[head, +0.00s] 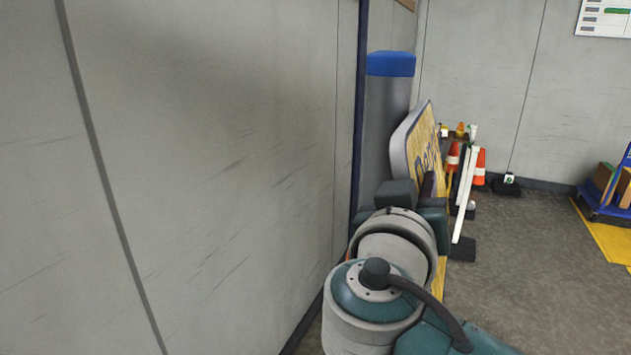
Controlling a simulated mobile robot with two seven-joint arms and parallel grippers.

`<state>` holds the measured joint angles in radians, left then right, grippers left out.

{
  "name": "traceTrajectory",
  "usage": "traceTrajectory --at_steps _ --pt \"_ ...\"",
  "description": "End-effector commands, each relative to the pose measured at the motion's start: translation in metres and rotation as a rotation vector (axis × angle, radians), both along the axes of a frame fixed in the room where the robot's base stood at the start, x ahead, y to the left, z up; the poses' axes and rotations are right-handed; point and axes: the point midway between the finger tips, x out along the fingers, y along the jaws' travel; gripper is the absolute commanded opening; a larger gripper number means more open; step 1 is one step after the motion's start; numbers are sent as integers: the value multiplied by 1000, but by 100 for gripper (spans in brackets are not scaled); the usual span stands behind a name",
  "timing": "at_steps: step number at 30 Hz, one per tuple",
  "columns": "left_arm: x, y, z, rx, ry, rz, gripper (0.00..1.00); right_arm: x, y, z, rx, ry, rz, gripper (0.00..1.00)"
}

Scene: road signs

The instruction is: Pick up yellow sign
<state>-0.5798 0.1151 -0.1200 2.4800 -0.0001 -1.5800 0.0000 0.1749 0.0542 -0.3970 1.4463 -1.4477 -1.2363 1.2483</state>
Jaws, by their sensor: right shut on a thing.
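The yellow sign (424,150) stands at a steep angle to my view near the wall, with a pale rim and dark lettering partly visible. My right gripper (429,186) is at the sign's near side and is shut on it. The gripper and my right arm hide the sign's lower part and the exact contact. My left gripper is not in view.
A grey wall (200,150) fills the left side, close to my arm. Behind the sign are a grey column with a blue top (391,64), orange traffic cones (479,166) and a white barrier (465,194). A blue cart (608,211) stands at right. Grey floor (530,260) between is clear.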

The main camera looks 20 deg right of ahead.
Motion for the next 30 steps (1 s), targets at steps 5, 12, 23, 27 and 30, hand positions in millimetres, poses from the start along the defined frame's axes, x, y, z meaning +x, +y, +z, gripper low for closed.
traceTrajectory --at_steps 5,12,23,27,30 --pt "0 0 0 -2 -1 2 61 -4 -5 8 -3 -7 -1 0" --pt "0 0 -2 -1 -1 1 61 -27 -24 27 -3 -7 -1 0" --pt "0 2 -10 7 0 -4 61 -80 -69 62 -4 -5 -1 0" --pt "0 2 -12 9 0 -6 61 -94 -81 72 -6 -4 -2 0" --pt "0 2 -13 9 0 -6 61 -101 -87 77 -4 -4 -1 0"
